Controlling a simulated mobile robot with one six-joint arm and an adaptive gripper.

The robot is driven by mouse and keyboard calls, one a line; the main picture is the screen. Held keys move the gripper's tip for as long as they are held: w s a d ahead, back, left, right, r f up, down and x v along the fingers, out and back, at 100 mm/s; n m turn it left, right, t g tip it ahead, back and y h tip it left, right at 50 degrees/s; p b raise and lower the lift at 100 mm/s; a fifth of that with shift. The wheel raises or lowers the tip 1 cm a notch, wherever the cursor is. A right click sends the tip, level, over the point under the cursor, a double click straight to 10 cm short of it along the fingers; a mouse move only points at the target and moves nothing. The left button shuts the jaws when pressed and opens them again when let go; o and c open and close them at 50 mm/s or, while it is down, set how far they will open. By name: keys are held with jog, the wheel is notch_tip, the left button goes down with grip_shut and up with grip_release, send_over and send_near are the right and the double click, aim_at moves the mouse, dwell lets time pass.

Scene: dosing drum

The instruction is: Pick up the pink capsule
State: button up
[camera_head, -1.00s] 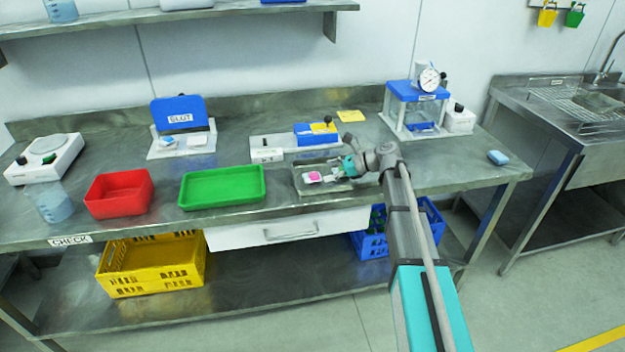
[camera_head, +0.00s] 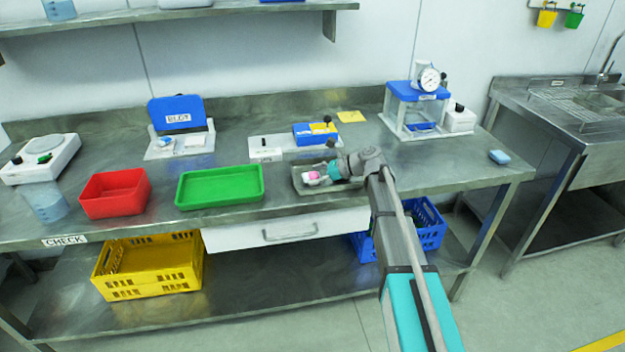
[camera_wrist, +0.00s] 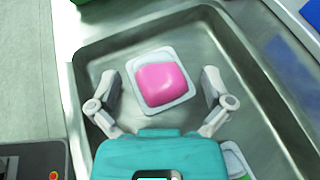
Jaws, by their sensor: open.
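The pink capsule (camera_wrist: 162,82) is a rounded pink block with a pale, tray-like base around it. It lies in a shallow metal tray (camera_wrist: 215,45), which stands near the front of the bench in the head view (camera_head: 343,186). My gripper (camera_wrist: 162,93) is open in the wrist view, with one finger on each side of the capsule and a gap on both sides. In the head view my gripper (camera_head: 319,178) is low over the tray and partly covers the capsule (camera_head: 312,176).
A green tray (camera_head: 220,187) and a red bin (camera_head: 115,194) stand left of the metal tray. Behind it is a device with a blue block (camera_head: 314,137). A balance case (camera_head: 415,106) stands at back right. Another pale piece (camera_wrist: 236,160) shows beside my gripper.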

dwell(0.4)
jog(key=c, duration=1)
jog(key=shift+o, duration=0.2)
jog(key=shift+r, duration=0.2)
notch_tip(320, 180, up, 2)
jog(key=p, duration=0.2)
jog(key=shift+r+p, duration=0.1)
jog(key=shift+p, duration=0.25)
jog(key=s+a+r+p, duration=0.9)
jog(key=s+r+p, duration=0.1)
jog(key=shift+s+a+r, duration=0.15)
jog(key=shift+s+r, duration=0.05)
jog(key=shift+s, duration=0.05)
